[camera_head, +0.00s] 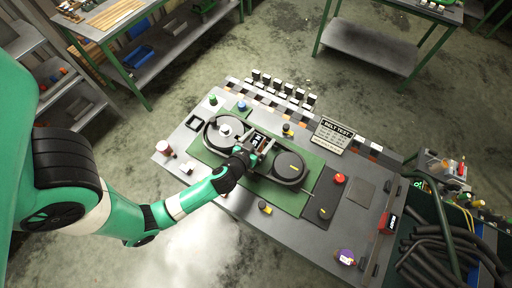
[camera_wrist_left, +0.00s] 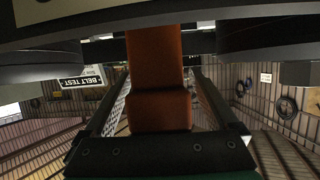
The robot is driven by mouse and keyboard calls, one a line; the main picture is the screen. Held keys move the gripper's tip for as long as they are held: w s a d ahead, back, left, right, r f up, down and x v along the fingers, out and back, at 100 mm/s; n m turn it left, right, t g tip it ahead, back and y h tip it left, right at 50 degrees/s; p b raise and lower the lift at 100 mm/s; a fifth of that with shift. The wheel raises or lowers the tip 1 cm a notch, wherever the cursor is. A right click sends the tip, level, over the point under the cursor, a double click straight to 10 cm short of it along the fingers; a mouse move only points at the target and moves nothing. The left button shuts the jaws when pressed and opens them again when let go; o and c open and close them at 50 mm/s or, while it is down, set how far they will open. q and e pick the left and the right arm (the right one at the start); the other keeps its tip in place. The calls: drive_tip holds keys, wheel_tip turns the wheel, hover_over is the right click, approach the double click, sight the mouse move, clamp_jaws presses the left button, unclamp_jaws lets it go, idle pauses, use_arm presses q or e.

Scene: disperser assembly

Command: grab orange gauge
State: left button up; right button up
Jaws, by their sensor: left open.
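The orange gauge (camera_wrist_left: 158,75) is a dark orange, stepped block in the middle of the left wrist view. It stands between the two fingers of my left gripper (camera_wrist_left: 163,105), with a visible gap on each side. In the head view, my left gripper (camera_head: 257,148) is open over the green plate (camera_head: 222,168), between two round black pulleys (camera_head: 291,167) (camera_head: 222,131). The gripper largely hides the gauge there. My right gripper is in neither view.
The grey bench top (camera_head: 320,240) carries several coloured knobs, including a red one (camera_head: 340,178), a yellow one (camera_head: 264,207) and a green one (camera_head: 213,99). A "BELT TEST" sign (camera_head: 333,135) stands behind the pulleys. Black hoses (camera_head: 440,255) lie at the right.

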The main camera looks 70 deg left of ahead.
use_arm(q)
drive_tip(key=shift+c, duration=0.3)
clamp_jaws()
drive_tip(key=shift+r, duration=0.15)
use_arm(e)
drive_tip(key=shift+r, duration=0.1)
